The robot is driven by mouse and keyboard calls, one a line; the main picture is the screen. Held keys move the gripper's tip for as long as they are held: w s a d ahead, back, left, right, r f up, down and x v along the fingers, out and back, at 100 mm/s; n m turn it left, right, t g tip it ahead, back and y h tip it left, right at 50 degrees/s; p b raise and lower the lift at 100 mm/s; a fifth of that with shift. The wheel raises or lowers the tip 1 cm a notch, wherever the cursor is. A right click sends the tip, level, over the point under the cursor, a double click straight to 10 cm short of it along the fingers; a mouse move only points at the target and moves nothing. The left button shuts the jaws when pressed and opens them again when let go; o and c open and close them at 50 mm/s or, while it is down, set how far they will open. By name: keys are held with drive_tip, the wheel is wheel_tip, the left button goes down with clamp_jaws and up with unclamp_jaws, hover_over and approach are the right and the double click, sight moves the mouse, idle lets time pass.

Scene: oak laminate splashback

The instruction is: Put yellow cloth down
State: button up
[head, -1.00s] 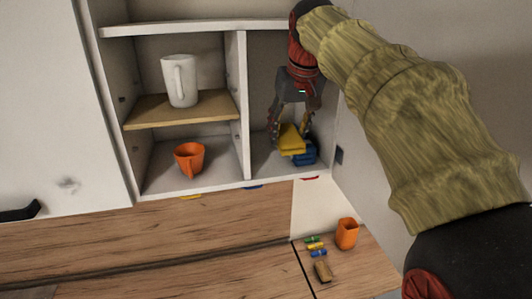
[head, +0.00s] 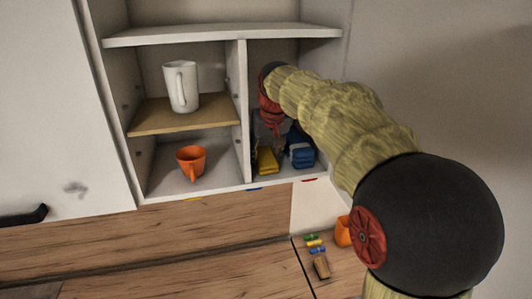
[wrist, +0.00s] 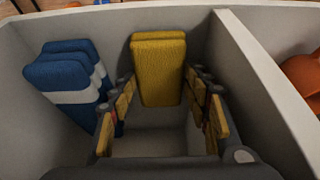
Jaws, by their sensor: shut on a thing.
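The yellow cloth (head: 266,160) is a folded block in the lower right compartment of the wall cabinet (head: 200,190), left of the blue cloth (head: 300,152). It appears to rest on or very near the compartment floor. In the wrist view, the yellow cloth (wrist: 158,70) lies between the fingertips of my gripper (wrist: 160,82), which is shut on it. The blue cloth (wrist: 70,72) with a white band stands to its left there, apart from it. In the head view, my arm hides most of the gripper.
A divider (head: 240,110) separates the compartment from an orange cup (head: 191,162) and, on a wooden shelf (head: 180,115), a white mug (head: 182,86). Below, the counter holds another orange cup (head: 343,232), several coloured pieces (head: 314,244) and a brown block (head: 321,268).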

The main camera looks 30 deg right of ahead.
sight(266, 156)
drive_tip(key=shift+s+f, duration=0.1)
drive_tip(key=shift+f, duration=0.4)
drive_tip(key=o, duration=1.6)
drive_tip(key=shift+d+r, duration=0.1)
drive_tip(key=shift+c, duration=0.2)
drive_tip(key=shift+r, duration=0.1)
drive_tip(key=shift+f+b, duration=0.3)
drive_tip(key=shift+b, duration=0.05)
drive_tip(key=v, duration=0.4)
drive_tip(key=shift+r+b, duration=0.3)
drive_tip(key=shift+r, duration=0.05)
drive_tip(key=s+a+b, duration=0.2)
drive_tip(key=s+b, duration=0.1)
drive_tip(key=s, duration=0.9)
drive_tip(key=shift+a+r, duration=0.2)
drive_tip(key=shift+a, duration=0.15)
